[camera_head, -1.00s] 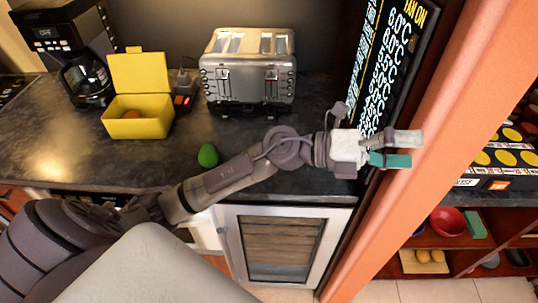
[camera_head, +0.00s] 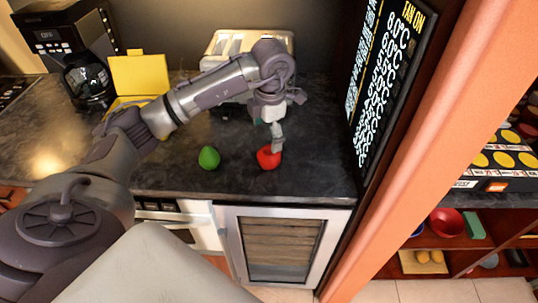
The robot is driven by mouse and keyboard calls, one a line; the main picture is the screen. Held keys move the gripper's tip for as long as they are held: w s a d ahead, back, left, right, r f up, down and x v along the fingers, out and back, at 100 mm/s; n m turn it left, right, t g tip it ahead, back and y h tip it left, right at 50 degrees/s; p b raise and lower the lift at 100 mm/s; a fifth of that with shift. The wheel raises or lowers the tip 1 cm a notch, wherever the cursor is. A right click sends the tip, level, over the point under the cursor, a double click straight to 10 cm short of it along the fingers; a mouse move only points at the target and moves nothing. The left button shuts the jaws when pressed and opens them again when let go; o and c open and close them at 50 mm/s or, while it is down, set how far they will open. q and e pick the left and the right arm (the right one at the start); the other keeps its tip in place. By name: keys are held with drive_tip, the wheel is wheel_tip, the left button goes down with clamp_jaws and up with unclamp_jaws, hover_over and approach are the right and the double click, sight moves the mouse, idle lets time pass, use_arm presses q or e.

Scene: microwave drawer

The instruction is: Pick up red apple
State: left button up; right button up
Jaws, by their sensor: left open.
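The red apple (camera_head: 267,159) sits on the dark countertop, right of a green fruit (camera_head: 208,158) and near the counter's front edge. My left gripper (camera_head: 277,135) points down just above the red apple, with a fingertip overlapping its upper right in the picture. The gripper is open. I cannot tell whether the fingers touch the apple. My right gripper is not in view.
The silver toaster (camera_head: 225,45) stands behind my left arm, and the yellow box (camera_head: 140,72) is partly hidden by the arm. A coffee maker (camera_head: 80,45) stands at the back left. The dark sign (camera_head: 388,75) bounds the counter's right side.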

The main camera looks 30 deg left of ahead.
sight(269, 151)
use_arm(q)
wheel_tip(269, 151, down, 4)
drive_tip(key=shift+a+r+p, duration=0.15)
drive_tip(key=shift+r+p, duration=0.05)
drive_tip(key=shift+p, duration=0.1)
drive_tip(key=shift+w+f+p, duration=0.1)
drive_tip(key=shift+f+p, duration=0.3)
drive_tip(key=shift+f, duration=0.1)
drive_tip(key=f+p, duration=0.1)
drive_tip(key=f, duration=0.2)
drive_tip(key=shift+w+d+f+p, duration=0.15)
drive_tip(key=shift+d+f+p, duration=0.05)
drive_tip(key=shift+f+p, duration=0.15)
drive_tip(key=shift+a+f, duration=0.1)
drive_tip(key=shift+f, duration=0.35)
drive_tip(key=shift+c, duration=0.2)
drive_tip(key=shift+w+r, duration=0.1)
drive_tip(key=c, duration=1.4)
